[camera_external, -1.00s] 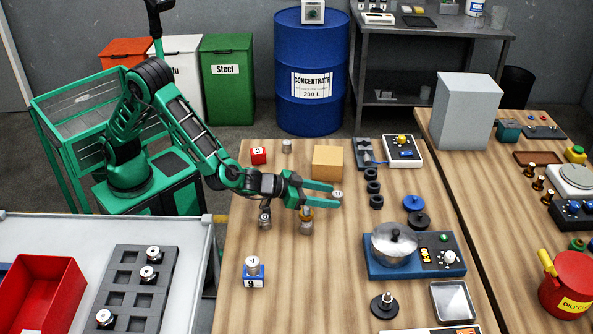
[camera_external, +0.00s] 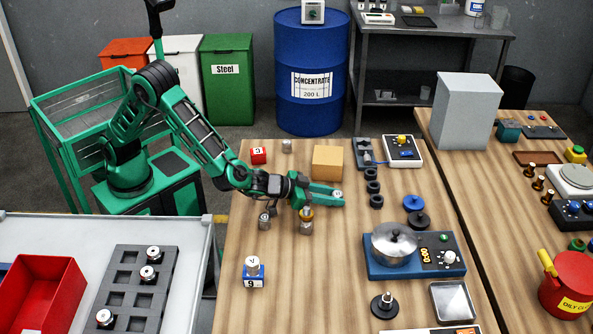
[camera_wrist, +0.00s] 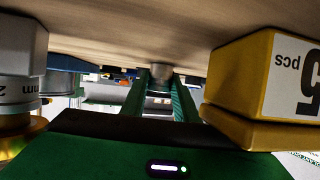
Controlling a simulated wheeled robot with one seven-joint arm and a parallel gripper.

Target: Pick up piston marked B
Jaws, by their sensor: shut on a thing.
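My gripper (camera_external: 338,195) is stretched out low over the wooden table, its green fingers pointing right. It is shut on a small grey metal piston, whose pale top shows at the fingertips (camera_external: 337,193). In the wrist view, the piston (camera_wrist: 160,70) sits between the two fingers. Its mark is too small to read. Other metal pistons stand nearby: one with a brass-coloured part (camera_external: 306,224) just below my wrist, one to its left (camera_external: 264,222), one at the back (camera_external: 286,145), and one on a blue block (camera_external: 253,265).
A tan box (camera_external: 327,160) and a red block (camera_external: 258,156) stand behind my gripper. A hotplate with a lidded pot (camera_external: 394,246) stands at front right. The table's middle front is clear.

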